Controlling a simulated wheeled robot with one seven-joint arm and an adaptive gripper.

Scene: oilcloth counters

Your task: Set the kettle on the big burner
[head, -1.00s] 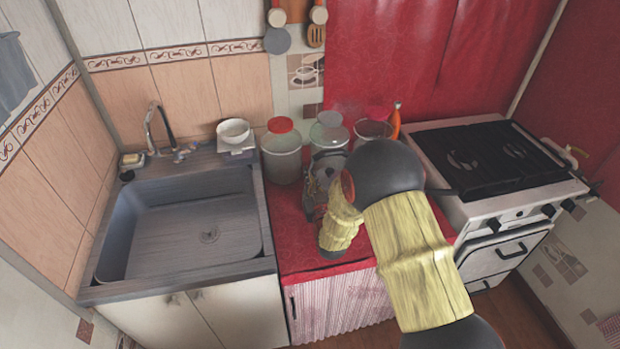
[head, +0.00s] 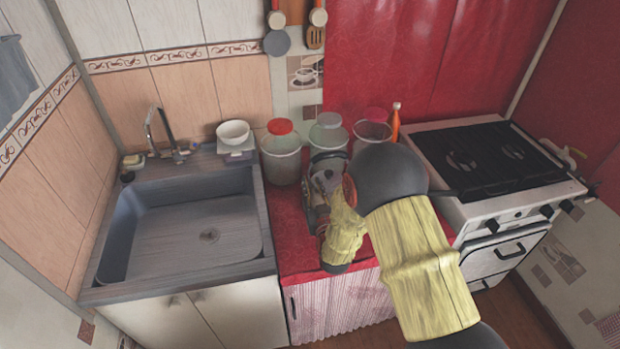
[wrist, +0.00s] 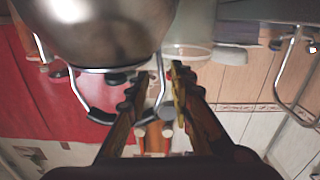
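The shiny metal kettle (wrist: 95,30) fills the upper left of the wrist view. Its wire handle has a black grip (wrist: 98,115) and reaches down toward my gripper. My gripper (wrist: 160,76) has its two fingers apart, and one chrome side of the handle shows in the gap between them; I cannot tell whether they touch it. In the head view my gripper is over the red counter, and my arm hides much of the area around it. The white stove (head: 440,165) stands to the right with a dark top; I cannot tell which burner is the big one.
Jars stand along the back of the counter, including a red-lidded one (head: 281,155), beside an orange bottle (head: 396,122). A sink (head: 190,230) lies to the left, with a white bowl (head: 233,131) behind it. The stove top looks clear.

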